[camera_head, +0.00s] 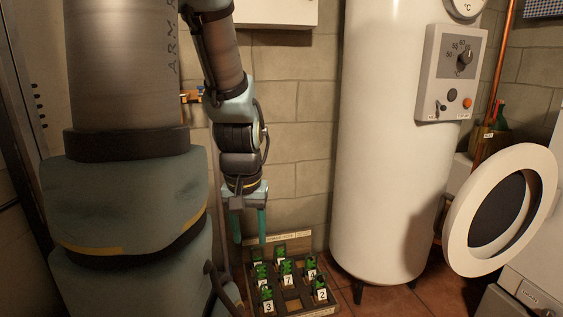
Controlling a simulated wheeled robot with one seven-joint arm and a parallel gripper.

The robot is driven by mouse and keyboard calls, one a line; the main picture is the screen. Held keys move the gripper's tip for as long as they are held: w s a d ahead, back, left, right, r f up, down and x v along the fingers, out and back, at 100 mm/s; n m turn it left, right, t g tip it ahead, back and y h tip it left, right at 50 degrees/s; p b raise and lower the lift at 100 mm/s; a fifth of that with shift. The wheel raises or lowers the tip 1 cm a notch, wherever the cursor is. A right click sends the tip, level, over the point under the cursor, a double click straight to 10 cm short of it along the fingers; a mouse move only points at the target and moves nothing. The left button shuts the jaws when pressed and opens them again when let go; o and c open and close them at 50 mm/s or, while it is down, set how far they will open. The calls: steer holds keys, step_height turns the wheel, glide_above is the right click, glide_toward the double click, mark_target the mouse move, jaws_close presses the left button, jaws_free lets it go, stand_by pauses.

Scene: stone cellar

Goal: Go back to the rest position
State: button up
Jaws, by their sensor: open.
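My gripper (249,226) hangs pointing down from my arm, left of the middle of the head view. Its two teal fingers are apart, with nothing seen between them. Below and slightly right of it is a wooden tray (293,308) holding several small green plants with white number tags. The tags 7, 3 and 2 can be read. The fingertips appear above or behind the tray's far left part; the exact gap cannot be told. My large arm links cover the left of the view and hide part of the tray's surroundings.
A tall white boiler (380,150) with a grey control panel (455,75) stands right of the tray. A white appliance with its round door (457,220) swung open is at the right. A copper pipe (493,100) runs behind. A stone block wall (302,130) closes the back.

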step_height(320, 180, up, 20)
steer(key=p, duration=1.8)
steer(key=shift+w, duration=0.1)
